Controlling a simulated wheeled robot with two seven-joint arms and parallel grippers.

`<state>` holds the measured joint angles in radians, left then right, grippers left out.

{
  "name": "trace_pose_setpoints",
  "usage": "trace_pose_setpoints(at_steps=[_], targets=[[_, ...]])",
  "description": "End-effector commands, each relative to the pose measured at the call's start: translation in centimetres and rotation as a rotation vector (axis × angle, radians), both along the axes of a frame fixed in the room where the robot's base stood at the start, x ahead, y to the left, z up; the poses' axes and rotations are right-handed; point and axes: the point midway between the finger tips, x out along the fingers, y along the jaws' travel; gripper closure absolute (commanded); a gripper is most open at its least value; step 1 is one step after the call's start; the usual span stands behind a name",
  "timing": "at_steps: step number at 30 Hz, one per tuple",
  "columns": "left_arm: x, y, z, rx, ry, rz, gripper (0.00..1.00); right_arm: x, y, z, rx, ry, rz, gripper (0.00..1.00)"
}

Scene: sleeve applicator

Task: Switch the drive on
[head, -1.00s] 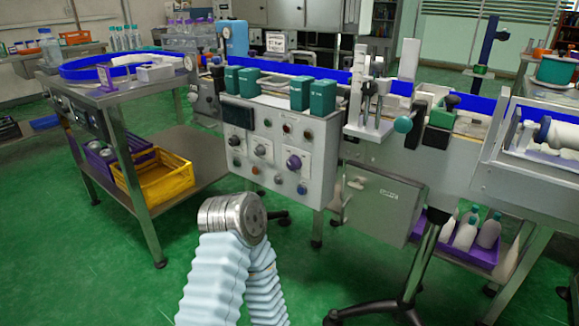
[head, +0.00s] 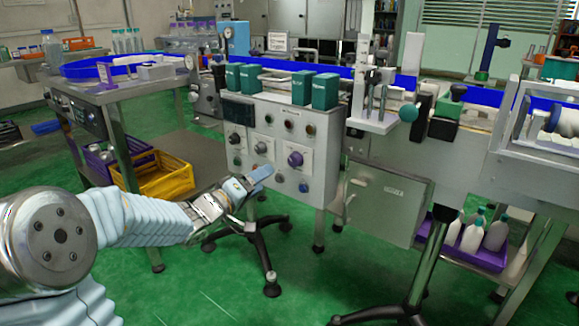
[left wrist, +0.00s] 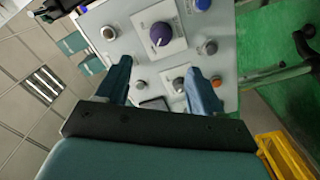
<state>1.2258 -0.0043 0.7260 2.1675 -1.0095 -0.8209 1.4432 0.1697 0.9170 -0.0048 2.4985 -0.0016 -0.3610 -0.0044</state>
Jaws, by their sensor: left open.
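The grey control panel (head: 325,150) on the conveyor's front carries several knobs and buttons. A large purple knob (head: 295,159) sits on a white plate at its right; it also shows in the left wrist view (left wrist: 160,34). A grey knob (head: 261,148) on another plate is left of it, and a dark knob (head: 234,138) further left. I cannot read which control is the drive's. My left gripper (head: 258,177) is in front of the panel's lower part. In the left wrist view, its open, empty fingers (left wrist: 158,66) point at the panel, with the purple knob beyond them. My right gripper is out of view.
Green boxes (head: 325,91) stand on top of the panel. A steel cart with a yellow crate (head: 168,184) is at the left. A grey cabinet (head: 385,205) hangs right of the panel. A black wheeled stand base (head: 262,245) is on the floor below.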

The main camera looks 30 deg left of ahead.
Motion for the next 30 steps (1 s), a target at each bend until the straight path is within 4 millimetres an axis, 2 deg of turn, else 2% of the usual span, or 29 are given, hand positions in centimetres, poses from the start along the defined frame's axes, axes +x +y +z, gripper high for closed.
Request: trace_pose_setpoints(at_steps=[9, 15, 21, 30], targets=[[6.9, -1.3, -0.4, -0.009, -0.003, -0.003, 0.33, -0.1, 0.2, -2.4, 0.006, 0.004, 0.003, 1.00], [10.6, -2.0, -0.3, -0.007, 0.000, -0.001, 0.33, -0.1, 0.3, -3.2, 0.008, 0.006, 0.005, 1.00], [12.3, -2.2, -0.1, -0.005, 0.000, 0.001, 0.33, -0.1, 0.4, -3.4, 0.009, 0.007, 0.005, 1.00], [12.4, -2.2, -0.1, -0.003, 0.002, 0.002, 0.34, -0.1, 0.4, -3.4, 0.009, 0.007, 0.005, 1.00]])
